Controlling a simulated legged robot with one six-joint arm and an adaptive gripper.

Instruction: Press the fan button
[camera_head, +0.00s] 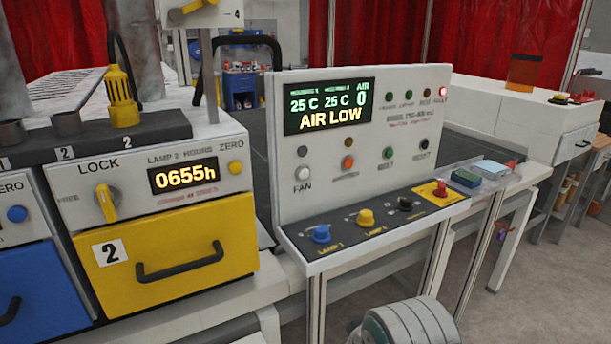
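The fan button (303,174) is a small round white button on the left of the upright white control panel (290,205). The word FAN is printed just below it, and a dark round lamp (298,156) sits just above it. Nothing covers the button, and nothing touches it. The panel's display (329,106) reads 25 C, 26 C, AIR 0 and AIR LOW. My gripper's fingers are not visible. A rounded grey ridged part, which looks like part of my arm, shows at the bottom edge, below and right of the panel.
An orange button (348,162), a green button (387,153) and a black button (424,145) share the panel's row. Coloured knobs, including a blue knob (321,233), stand on the ledge below. A yellow drawer (165,255) is left. Floor shows at right.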

